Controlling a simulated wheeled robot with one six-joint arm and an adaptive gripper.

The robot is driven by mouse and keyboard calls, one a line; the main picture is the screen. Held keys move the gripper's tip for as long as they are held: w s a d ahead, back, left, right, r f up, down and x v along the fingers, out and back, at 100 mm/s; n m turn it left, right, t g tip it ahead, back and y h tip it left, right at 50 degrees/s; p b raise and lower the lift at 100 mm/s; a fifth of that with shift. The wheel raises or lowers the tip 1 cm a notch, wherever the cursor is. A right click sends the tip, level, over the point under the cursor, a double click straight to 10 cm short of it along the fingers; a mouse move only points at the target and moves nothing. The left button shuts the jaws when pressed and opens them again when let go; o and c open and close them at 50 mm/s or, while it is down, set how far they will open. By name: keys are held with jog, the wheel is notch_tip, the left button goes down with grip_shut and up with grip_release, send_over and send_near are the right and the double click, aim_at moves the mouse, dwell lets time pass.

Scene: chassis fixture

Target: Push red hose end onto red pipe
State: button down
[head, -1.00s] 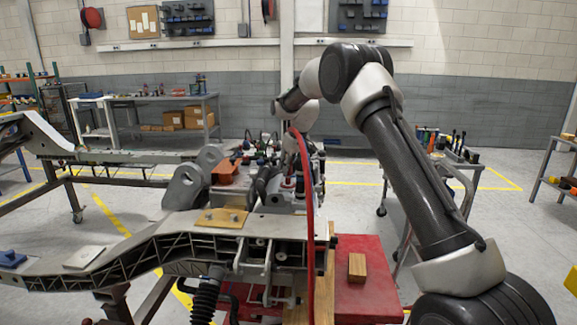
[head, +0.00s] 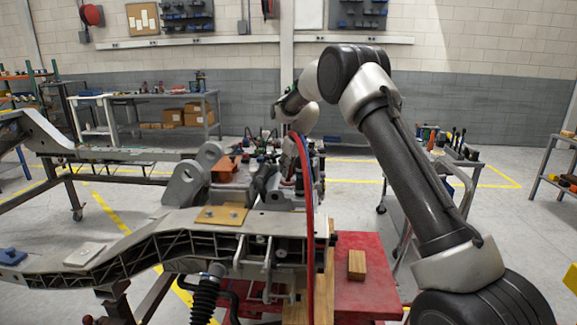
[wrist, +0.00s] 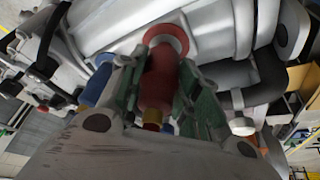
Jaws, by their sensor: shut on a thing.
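In the wrist view my gripper (wrist: 155,66) has its two green-padded fingers closed on the sides of a red cylindrical piece, the red hose end (wrist: 158,88). A wide red ring with a pale, greyish centre (wrist: 166,40) shows just past the fingertips, in line with the hose end. I cannot tell whether this ring is part of the hose end or of the red pipe, or how far the two overlap. In the head view the red hose (head: 308,220) arches up in front of the chassis and hangs down. My gripper is mostly hidden there behind the hose and wrist.
A blue fitting (wrist: 95,85) stands left of the fingers, and a dark pipe with a white end (wrist: 242,126) is at the right. The chassis frame (head: 150,240) fills the left and centre. A red table (head: 365,285) with a wooden block (head: 357,265) stands to its right.

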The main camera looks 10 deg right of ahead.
jog(key=shift+f, duration=0.25)
jog(key=shift+f, duration=0.6)
jog(key=c, duration=0.9)
grip_release()
jog(key=shift+c, duration=0.2)
jog(key=shift+r, duration=0.15)
jog(key=shift+r, duration=2.95)
